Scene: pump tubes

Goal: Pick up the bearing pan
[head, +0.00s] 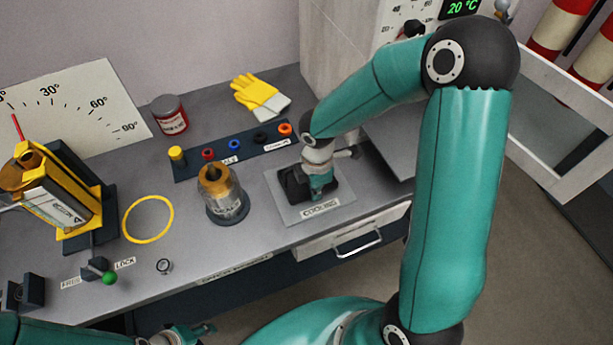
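The bearing pan looks to be the dark, shallow pan (292,184) on the grey plate labelled COOLING (283,212). My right gripper (321,188) reaches down over the pan and hides part of it. Its fingertips are small and overlap the pan, so I cannot tell whether they touch or grip it. My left gripper (195,333) shows at the bottom edge of the head view, far from the pan and in front of the bench. Its fingers are too small and cut off to read.
A metal pot with a brass-coloured top (222,196) stands left of the plate. Behind it is a rack of coloured knobs (222,159). A tilted yellow-framed device (62,196) stands at left.

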